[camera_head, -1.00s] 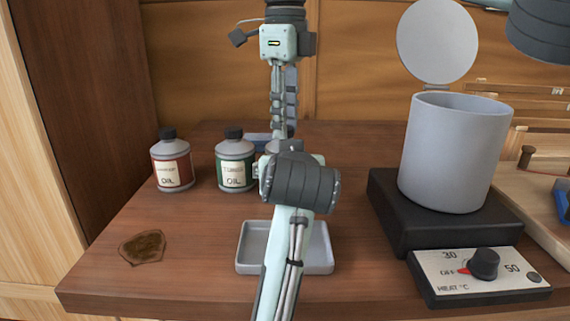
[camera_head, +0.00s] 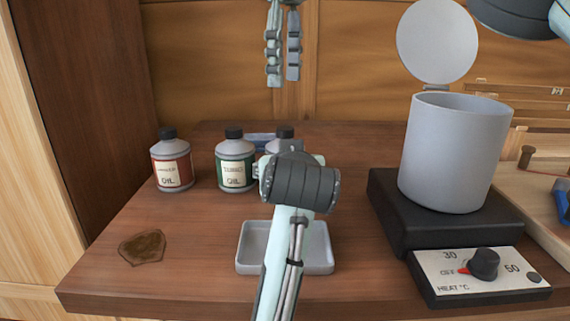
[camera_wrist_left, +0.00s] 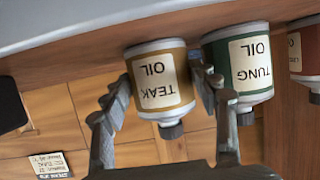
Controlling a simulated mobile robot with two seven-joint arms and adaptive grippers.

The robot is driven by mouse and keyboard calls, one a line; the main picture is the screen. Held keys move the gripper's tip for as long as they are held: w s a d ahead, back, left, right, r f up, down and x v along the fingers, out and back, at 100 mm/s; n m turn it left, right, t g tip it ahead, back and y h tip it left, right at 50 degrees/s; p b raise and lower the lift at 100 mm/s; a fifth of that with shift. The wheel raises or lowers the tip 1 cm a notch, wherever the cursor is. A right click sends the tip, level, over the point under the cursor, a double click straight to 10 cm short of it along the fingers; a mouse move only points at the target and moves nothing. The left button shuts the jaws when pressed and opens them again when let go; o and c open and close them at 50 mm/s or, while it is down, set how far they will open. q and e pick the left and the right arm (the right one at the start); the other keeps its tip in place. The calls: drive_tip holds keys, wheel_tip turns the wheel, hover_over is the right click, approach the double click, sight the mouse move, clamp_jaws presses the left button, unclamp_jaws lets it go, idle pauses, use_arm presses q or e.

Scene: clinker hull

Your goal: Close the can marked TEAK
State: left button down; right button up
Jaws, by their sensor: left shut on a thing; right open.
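The TEAK can (camera_wrist_left: 160,82) has a brown band and appears upside down in the left wrist view, between the fingers of my left gripper (camera_wrist_left: 158,92), which is shut on it. Its dark cap (camera_wrist_left: 172,130) sits on its neck. In the head view, only the top of this can (camera_head: 284,145) and the cap (camera_head: 285,131) show; my left wrist hides the rest, along with the left fingers. My right gripper (camera_head: 283,75) hangs fingers down above the can, clear of the cap, open and empty.
The green TUNG can (camera_head: 235,164) stands close left of the TEAK can, and a red can (camera_head: 172,167) farther left. A grey tray (camera_head: 252,262) lies in front. At right, a pot (camera_head: 455,155) with raised lid stands on a black heater (camera_head: 395,215). A brown stain (camera_head: 143,246) marks the front left.

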drive_tip(key=shift+r, duration=1.55)
use_arm(q)
drive_tip(key=shift+c, duration=1.9)
unclamp_jaws()
drive_tip(key=shift+s, duration=0.1)
drive_tip(key=v, duration=1.2)
